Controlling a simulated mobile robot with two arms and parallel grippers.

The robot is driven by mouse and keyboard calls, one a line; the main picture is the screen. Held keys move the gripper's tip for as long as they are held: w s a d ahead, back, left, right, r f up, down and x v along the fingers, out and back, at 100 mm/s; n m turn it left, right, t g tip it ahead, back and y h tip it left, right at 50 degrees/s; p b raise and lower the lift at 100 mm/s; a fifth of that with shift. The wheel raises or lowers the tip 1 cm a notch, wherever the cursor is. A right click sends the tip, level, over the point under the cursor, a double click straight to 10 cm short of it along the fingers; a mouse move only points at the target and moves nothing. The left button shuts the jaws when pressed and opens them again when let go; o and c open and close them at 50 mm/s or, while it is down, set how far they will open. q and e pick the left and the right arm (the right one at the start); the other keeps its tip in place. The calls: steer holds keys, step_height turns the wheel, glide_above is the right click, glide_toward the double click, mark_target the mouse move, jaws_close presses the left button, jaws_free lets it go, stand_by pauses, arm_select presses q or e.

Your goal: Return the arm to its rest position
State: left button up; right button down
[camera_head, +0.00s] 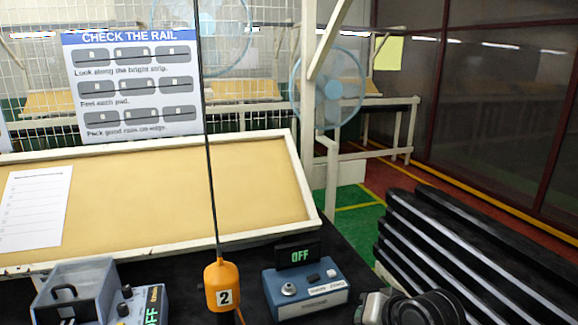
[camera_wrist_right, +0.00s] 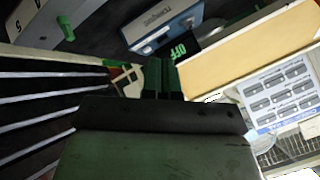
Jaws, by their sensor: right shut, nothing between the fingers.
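In the right wrist view my right gripper (camera_wrist_right: 164,80) is shut and empty, its two dark green fingers side by side. It hangs in free space, apart from the blue box with the OFF display and the tan board beyond it. In the head view, black rounded parts of my right arm show at the bottom edge, right of the blue box (camera_head: 306,290); the jaws cannot be made out there. My left arm and gripper are not in view.
A tilted tan board (camera_head: 230,195) with a paper spans the left. An orange unit marked 2 (camera_head: 222,287) hangs on a cable. A grey device (camera_head: 88,290) stands at lower left. Black stacked rails (camera_head: 455,250) with bright strips fill the right, close to my right arm.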

steer(key=s+d+f, duration=0.1)
steer(key=s+f, duration=0.2)
steer(key=s, duration=0.1)
steer(key=s+f+n+g+h, duration=0.1)
steer(key=s+f, duration=0.3)
steer(key=s+d+f+n+g+h, duration=0.1)
steer(key=s+f, duration=0.3)
steer(key=shift+s+d+f, duration=0.2)
steer(key=shift+s+d, duration=0.15)
steer(key=s+d+f+n+g+h, duration=0.1)
steer(key=s+d+f, duration=0.1)
steer(key=s, duration=0.6)
steer(key=s+d+f+n+g+h, duration=0.1)
steer(key=s+d+f+n+g, duration=0.15)
steer(key=s, duration=0.45)
step_height(320, 180, down, 28)
steer(key=s+a, duration=0.1)
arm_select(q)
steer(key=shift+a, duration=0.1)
arm_select(e)
steer(key=s+d+f+g, duration=0.1)
steer(key=s+d+f, duration=0.1)
steer(key=s+f, duration=1.2)
steer(key=shift+s+d+f, duration=0.2)
steer(key=shift+s+d, duration=0.2)
steer(key=shift+s, duration=0.6)
